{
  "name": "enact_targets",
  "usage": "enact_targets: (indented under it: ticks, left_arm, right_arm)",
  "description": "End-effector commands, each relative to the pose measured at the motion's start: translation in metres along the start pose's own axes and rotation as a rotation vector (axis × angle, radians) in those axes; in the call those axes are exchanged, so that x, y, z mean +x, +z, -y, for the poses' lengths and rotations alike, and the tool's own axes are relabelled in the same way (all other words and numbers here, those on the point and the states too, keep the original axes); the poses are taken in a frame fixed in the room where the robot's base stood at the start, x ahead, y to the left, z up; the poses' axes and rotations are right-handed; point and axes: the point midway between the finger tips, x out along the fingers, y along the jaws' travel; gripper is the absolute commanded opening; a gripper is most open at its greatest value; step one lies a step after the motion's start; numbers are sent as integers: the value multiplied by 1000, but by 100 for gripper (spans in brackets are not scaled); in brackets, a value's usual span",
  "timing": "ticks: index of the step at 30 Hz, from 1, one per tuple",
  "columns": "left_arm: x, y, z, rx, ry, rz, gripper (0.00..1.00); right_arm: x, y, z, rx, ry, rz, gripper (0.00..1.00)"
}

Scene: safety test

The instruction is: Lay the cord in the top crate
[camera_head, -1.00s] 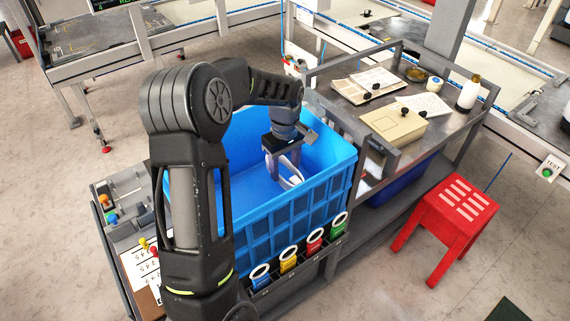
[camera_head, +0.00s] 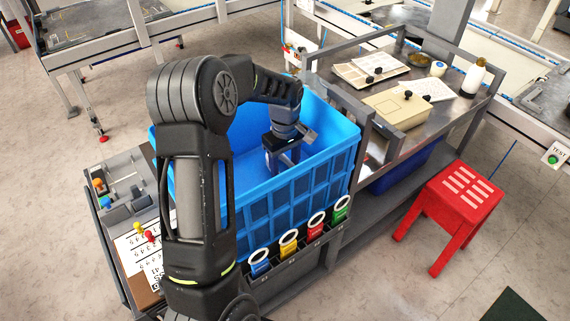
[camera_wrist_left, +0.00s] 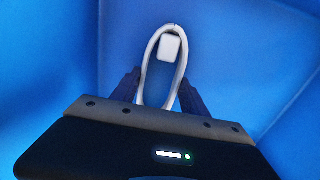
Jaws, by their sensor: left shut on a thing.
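The top crate (camera_head: 300,201) is a large blue plastic box on the workstation. My left gripper (camera_head: 281,168) reaches down inside it, below the rim. In the left wrist view the cord (camera_wrist_left: 152,60) is a white-grey loop with a pale plug-like block at its far end. The two dark fingers of my left gripper (camera_wrist_left: 160,92) are on either side of the loop, shut on the cord. Blue crate surface fills the background of that view. My right gripper is not in view.
A metal bench (camera_head: 375,147) with papers, a box and a bottle (camera_head: 473,80) stands to the right. A blue lower crate (camera_head: 405,168) sits under it. A red stool (camera_head: 449,204) stands on the floor.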

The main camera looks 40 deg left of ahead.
Motion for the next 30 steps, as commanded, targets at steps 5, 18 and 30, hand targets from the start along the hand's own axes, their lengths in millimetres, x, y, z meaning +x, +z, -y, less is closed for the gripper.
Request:
enact_targets:
  ticks: [5,18,30]
  left_arm:
    - [0,0,0,0,0,0,62]
    - [0,0,0,0,0,0,78]
    - [-29,0,0,1,1,-1,78]
  right_arm:
    - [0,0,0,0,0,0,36]
    - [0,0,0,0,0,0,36]
    - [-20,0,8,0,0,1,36]
